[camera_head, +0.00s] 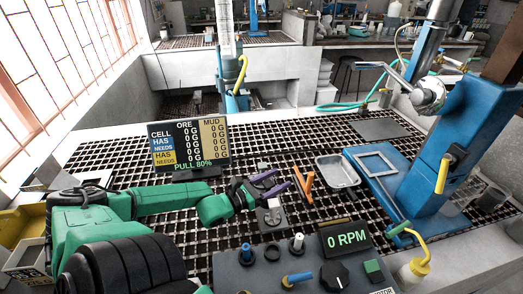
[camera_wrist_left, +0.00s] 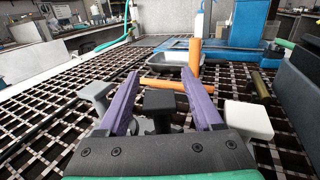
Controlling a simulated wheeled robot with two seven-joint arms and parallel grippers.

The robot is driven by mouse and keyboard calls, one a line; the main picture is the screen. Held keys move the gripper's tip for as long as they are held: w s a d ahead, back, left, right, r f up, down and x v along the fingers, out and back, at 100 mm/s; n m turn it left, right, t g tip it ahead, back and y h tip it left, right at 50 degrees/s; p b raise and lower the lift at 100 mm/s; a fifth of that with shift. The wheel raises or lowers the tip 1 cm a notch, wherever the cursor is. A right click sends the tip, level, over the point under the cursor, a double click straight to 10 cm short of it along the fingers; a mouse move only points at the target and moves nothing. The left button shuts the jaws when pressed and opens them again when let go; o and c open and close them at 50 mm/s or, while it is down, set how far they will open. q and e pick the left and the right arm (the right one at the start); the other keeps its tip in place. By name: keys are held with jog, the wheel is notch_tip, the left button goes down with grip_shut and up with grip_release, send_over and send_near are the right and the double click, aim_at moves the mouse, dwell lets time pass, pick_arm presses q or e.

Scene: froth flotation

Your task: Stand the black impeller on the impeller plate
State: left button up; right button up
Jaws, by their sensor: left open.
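A black block-like piece (camera_wrist_left: 160,101), which looks like the black impeller, stands between the two purple fingers in the left wrist view. A grey piece (camera_wrist_left: 96,92) is left of it and a white piece (camera_wrist_left: 248,118) right of it. My left gripper (camera_head: 281,179) is open, low over the grating, with its fingers either side of the black piece; I cannot tell whether they touch it. In the head view the black piece is mostly hidden by the fingers. A flat grey plate (camera_head: 380,129) lies at the back right; I cannot tell whether it is the impeller plate.
An orange crossed piece (camera_head: 303,185) lies just beyond the fingers. A metal tray (camera_head: 337,172) and a blue stand (camera_head: 440,150) are to the right. The control box (camera_head: 300,268) with upright knobs is in front. The readout board (camera_head: 189,146) stands behind my left arm.

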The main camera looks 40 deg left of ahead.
pick_arm(q)
jog(key=p+v, duration=0.2)
jog(key=v, duration=0.3)
jog(key=p+v, duration=0.2)
jog(key=v, duration=0.4)
jog(key=shift+s+r, duration=0.2)
jog(key=shift+s+a, duration=0.1)
jog(key=shift+s, duration=0.05)
jog(key=shift+f, duration=0.15)
